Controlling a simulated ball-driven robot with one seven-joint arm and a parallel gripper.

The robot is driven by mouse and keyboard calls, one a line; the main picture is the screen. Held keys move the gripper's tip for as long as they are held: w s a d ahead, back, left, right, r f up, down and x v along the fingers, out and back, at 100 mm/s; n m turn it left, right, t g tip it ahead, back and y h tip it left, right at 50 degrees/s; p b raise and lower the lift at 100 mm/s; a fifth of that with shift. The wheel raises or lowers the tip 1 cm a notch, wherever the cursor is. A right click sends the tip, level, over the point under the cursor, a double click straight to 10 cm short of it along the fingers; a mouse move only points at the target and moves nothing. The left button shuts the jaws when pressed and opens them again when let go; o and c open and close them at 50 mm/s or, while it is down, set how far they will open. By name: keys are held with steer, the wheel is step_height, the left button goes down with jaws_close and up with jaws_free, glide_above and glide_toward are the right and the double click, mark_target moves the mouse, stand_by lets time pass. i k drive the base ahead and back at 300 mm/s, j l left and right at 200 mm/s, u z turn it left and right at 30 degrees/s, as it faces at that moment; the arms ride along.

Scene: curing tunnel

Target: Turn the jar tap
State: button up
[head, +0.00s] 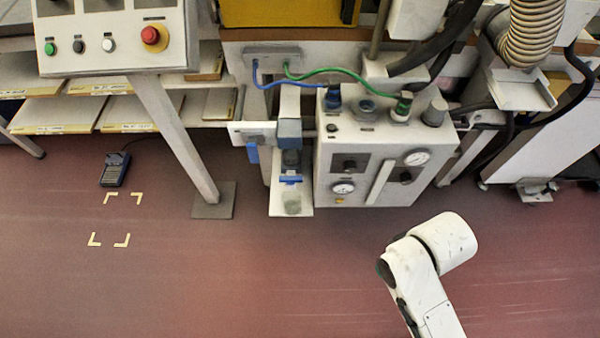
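What looks like the jar tap (291,180), a small blue lever on a dark fitting (291,160), is left of the white control box, near the middle of the picture. Below it, a pale, see-through round shape, perhaps a jar (292,203), is on a narrow white shelf (276,209). The details are too small to tell how the lever is set. My white arm shows at the lower right, apart from the tap. My gripper is not in view.
The white box (390,193) has gauges, knobs and blue and green hoses (330,70). A button panel (115,52) on a slanted leg (172,135) stands left. The red-brown floor (250,280) in front is clear.

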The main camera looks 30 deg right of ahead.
mark_target(290, 179)
steer(key=i+j+u, duration=0.25)
steer(key=u, duration=0.15)
steer(key=i+j+u, duration=0.35)
steer(key=k+l, duration=0.1)
